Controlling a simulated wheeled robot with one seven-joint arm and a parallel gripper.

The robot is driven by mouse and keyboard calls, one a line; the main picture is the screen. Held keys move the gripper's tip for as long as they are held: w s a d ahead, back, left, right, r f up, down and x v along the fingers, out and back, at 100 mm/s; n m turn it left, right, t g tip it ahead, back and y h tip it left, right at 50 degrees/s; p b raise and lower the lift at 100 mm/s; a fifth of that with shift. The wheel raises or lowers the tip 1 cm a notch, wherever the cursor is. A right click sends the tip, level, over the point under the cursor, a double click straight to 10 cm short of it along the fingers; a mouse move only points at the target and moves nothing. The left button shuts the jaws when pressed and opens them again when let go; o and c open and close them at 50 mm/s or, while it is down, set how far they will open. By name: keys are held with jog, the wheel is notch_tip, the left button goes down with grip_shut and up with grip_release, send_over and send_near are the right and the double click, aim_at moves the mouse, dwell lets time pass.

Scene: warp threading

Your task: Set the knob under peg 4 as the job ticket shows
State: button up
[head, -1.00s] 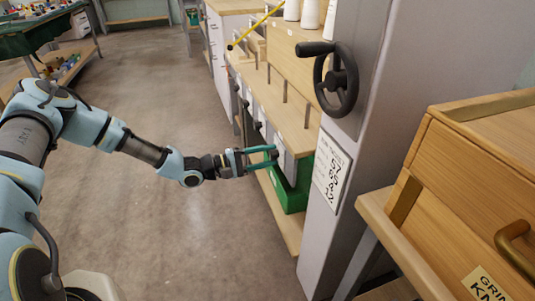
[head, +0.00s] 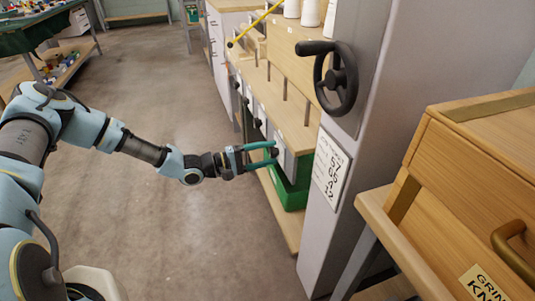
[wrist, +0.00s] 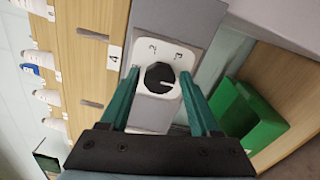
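In the wrist view a black faceted knob (wrist: 159,77) sits on a white plate (wrist: 152,110) whose printed 2 and 3 show. A label 4 (wrist: 114,57) is on the wood beside it. A small pale mark shows on the knob's lower right. My gripper (wrist: 161,73) is open, one teal finger on each side of the knob; I cannot tell whether either touches it. In the head view my gripper (head: 275,153) is at the front of the bench, and the knob is hard to make out. The job ticket (head: 330,168) hangs on the grey post, its handwriting too small to read surely.
A green bin (head: 290,190) stands below the bench, close to my gripper; it also shows in the wrist view (wrist: 250,118). A grey post (head: 335,225) with a black handwheel (head: 337,80) is to the right. Open floor (head: 180,235) lies to the left.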

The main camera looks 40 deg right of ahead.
jog(key=shift+o, duration=0.8)
jog(key=v, duration=1)
jog(key=shift+w+a+b, duration=0.15)
jog(key=shift+a+b, duration=0.25)
